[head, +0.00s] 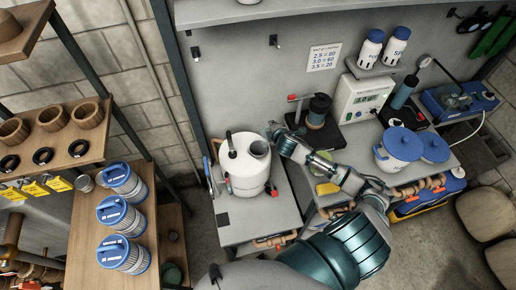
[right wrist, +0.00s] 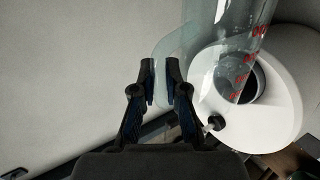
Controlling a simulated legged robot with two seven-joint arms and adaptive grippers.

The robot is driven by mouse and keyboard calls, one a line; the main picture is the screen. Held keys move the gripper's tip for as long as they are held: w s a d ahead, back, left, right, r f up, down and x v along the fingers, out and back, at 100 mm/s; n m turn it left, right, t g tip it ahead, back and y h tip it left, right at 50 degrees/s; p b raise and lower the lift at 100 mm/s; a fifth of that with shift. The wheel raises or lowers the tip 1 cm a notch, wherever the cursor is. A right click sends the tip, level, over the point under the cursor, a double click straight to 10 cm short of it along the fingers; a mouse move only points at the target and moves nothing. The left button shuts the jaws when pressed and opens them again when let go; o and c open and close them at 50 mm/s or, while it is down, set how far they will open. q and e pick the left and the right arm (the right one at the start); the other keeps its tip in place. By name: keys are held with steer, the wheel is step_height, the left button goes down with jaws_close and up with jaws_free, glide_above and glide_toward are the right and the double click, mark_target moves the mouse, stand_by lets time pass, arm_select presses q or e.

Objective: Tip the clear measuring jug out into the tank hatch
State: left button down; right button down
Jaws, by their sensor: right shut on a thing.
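The clear measuring jug (right wrist: 228,45) with red markings shows in the right wrist view, above the white tank (right wrist: 285,125). Its lower end overlaps the dark round hatch (right wrist: 247,90) in that view. I cannot tell how far it is tilted or whether anything is in it. My right gripper (right wrist: 160,84) is shut on the jug's clear handle. In the head view the right gripper (head: 274,131) is at the upper right of the white tank (head: 243,178), close to the hatch (head: 259,148). The jug is hard to make out there. My left gripper is out of view.
The tank stands on a grey bench (head: 240,225). A dark device with a red lever (head: 316,122) and a white meter (head: 362,98) stand behind. White tubs with blue lids (head: 398,150) are at right. Filter cartridges (head: 123,214) line the left shelf.

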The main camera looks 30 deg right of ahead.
steer(key=shift+s+d, duration=0.15)
steer(key=shift+d, duration=0.3)
steer(key=d+m+y, duration=0.1)
steer(key=d, duration=0.1)
steer(key=s+d+f+m+t+y, duration=0.1)
steer(key=d, duration=0.1)
steer(key=s+d+f+m+y, duration=0.1)
steer(key=d, duration=0.1)
steer(key=shift+d+f+y, duration=0.2)
steer(key=shift+f+y, duration=0.05)
steer(key=shift+y, duration=0.05)
steer(key=d+m+t+y+b, duration=0.1)
steer(key=d+m+b, duration=0.1)
steer(key=b, duration=0.1)
steer(key=s+d+m+t+y+b, duration=0.1)
steer(key=d+b, duration=0.1)
steer(key=d+f+m+t+y+b, duration=0.1)
steer(key=m+b, duration=0.1)
steer(key=b, duration=0.1)
steer(key=shift+s+d+f+m+y+b, duration=0.1)
steer(key=shift+s+d+m+y+b, duration=0.1)
steer(key=shift+d+m+y+b, duration=0.15)
steer(key=shift+s+d+r+m+t+y, duration=0.2)
steer(key=shift+d+r+m+t+y, duration=0.1)
steer(key=shift+d+r+m+t, duration=0.5)
steer(key=shift+s+d+r+m+t+y, duration=0.25)
steer(key=shift+d+r+m+t, duration=0.25)
steer(key=shift+r+m, duration=0.45)
